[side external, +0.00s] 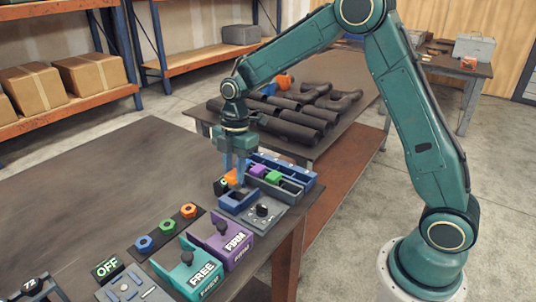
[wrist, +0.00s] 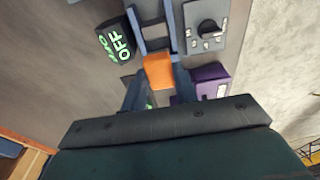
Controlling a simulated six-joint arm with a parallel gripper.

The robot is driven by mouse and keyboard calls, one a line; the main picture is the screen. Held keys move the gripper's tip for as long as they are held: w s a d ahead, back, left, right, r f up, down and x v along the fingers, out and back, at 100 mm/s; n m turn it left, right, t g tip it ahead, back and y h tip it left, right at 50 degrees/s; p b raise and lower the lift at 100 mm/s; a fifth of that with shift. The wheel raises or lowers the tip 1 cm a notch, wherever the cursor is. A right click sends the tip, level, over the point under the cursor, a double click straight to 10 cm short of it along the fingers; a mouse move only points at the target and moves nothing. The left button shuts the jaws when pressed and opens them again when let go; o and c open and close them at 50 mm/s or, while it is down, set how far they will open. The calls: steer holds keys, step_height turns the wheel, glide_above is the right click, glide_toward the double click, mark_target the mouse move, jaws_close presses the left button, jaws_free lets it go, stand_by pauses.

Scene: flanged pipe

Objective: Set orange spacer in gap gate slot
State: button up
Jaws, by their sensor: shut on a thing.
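My gripper (side external: 238,170) points down over the table's right side and is shut on the orange spacer (side external: 231,177). In the wrist view the orange spacer (wrist: 158,71) shows as a block between the two fingers of my gripper (wrist: 160,82). A blue open-topped frame (side external: 239,201), which looks like the gap gate, lies just below the spacer. In the wrist view this frame (wrist: 172,28) extends beyond the spacer, with a dark slot between its bars. The spacer appears above the frame's near end; whether they touch I cannot tell. The fingers hide the spacer's sides.
A grey knob panel (side external: 263,211) stands close beside the frame, and a small display block (side external: 221,186) on its other side. Purple FIRM (side external: 222,238) and teal FREE (side external: 187,268) fixtures stand in front. The table's left is clear.

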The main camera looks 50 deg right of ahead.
mark_target(236, 183)
steer(key=shift+f, duration=0.75)
steer(key=shift+f, duration=0.25)
steer(key=shift+f, duration=0.8)
steer(key=shift+f, duration=0.6)
stand_by(0.9)
steer(key=o, duration=1.6)
steer(key=shift+c, duration=0.2)
steer(key=shift+w+r, duration=0.1)
